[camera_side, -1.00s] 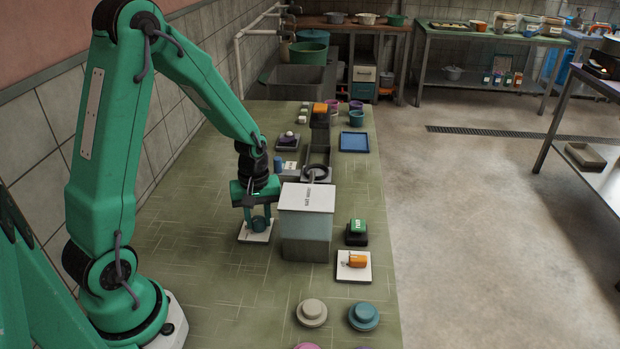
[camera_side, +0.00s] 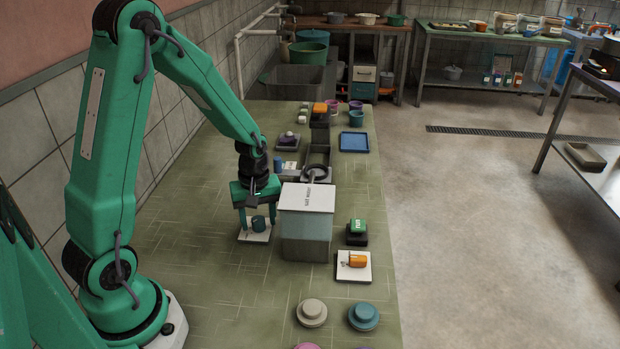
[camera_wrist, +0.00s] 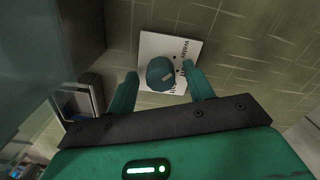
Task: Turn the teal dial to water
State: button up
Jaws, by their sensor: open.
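The teal dial (camera_side: 258,225) stands on a white plate (camera_side: 247,236) on the green bench, left of the big box. In the wrist view the dial (camera_wrist: 160,73) shows from above, with a small dark mark toward its lower right side. The word "water" is printed on the plate (camera_wrist: 150,42) at its upper right; other lettering lower down is partly hidden. My gripper (camera_side: 257,212) is open and empty just above the dial. In the wrist view its fingertips (camera_wrist: 161,76) lie on either side of the dial, with gaps.
A box with a white lid (camera_side: 306,198) stands close to the right of my gripper. An orange part on a white plate (camera_side: 352,275) and a green-topped block (camera_side: 357,232) are farther right. Round buttons (camera_side: 312,312) sit at the front. The bench left of the dial is clear.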

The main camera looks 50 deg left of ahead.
aim_at(259, 219)
jog(key=shift+r, duration=0.1)
jog(key=shift+w+r, duration=0.1)
jog(key=shift+r, duration=3.75)
jog(key=shift+r, duration=0.1)
jog(key=shift+d+r+m, duration=0.3)
jog(key=shift+r+m, duration=0.1)
jog(key=shift+r, duration=0.1)
jog(key=s+d+r+m+t, duration=0.5)
jog(key=s+d+r+m, duration=0.4)
jog(key=s+r+m, duration=0.2)
notch_tip(259, 219, up, 3)
jog(key=shift+s+d+f+m+t, duration=0.1)
jog(key=shift+s+d+m+t, duration=0.2)
jog(key=shift+m, duration=0.6)
